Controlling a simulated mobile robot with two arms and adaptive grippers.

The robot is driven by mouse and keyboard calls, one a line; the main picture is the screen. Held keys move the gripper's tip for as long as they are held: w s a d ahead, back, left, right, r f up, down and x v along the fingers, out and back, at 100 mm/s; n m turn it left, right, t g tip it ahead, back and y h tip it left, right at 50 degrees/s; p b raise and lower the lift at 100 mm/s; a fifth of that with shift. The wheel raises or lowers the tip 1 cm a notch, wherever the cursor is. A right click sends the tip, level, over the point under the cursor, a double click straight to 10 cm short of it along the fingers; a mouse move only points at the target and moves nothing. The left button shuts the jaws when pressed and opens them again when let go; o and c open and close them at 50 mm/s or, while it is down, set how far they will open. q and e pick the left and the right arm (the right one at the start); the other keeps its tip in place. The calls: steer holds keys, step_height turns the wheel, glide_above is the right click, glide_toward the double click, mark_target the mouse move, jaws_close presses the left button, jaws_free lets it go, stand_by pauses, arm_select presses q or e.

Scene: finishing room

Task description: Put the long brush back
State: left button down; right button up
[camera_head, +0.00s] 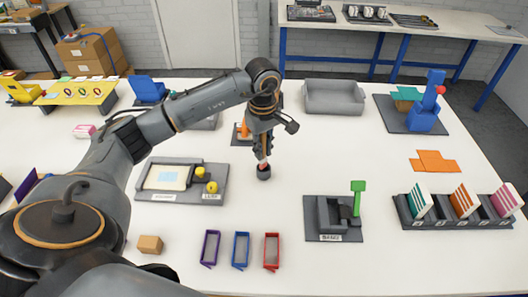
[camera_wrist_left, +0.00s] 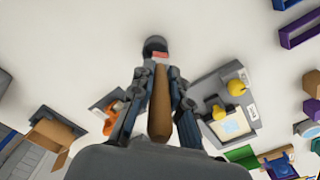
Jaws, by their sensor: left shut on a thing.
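My left gripper (camera_head: 262,155) is shut on the long brush, above the middle of the white table. In the left wrist view the brush's brown wooden handle (camera_wrist_left: 160,105) lies between the two fingers, with a red band and a dark round head (camera_wrist_left: 154,45) beyond the fingertips. In the head view the dark brush head (camera_head: 264,172) points down beneath the gripper; I cannot tell whether it touches the table. The arm hides most of the handle there. An orange piece on a dark plate (camera_head: 243,130) stands just behind and left of the gripper. My right gripper is not in view.
A dark tray (camera_head: 212,197) with yellow pieces lies left of the brush. A dark block stand (camera_head: 325,236) with a green piece is front right. Purple, blue and red frames (camera_head: 271,264) lie in front. A grey bin (camera_head: 333,112) stands behind. Table space right of the brush is clear.

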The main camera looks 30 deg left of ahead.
mark_target(264, 157)
arm_select(q)
steer(key=shift+w+f, duration=0.15)
steer(key=shift+f, duration=0.1)
steer(key=f+p, duration=0.2)
steer(key=f, duration=0.1)
steer(key=shift+w+a, duration=0.15)
steer(key=shift+w, duration=0.05)
steer(key=shift+f, duration=0.3)
steer(key=shift+f, duration=0.1)
steer(key=shift+f, duration=0.15)
steer(key=c, duration=1.3)
jaws_free()
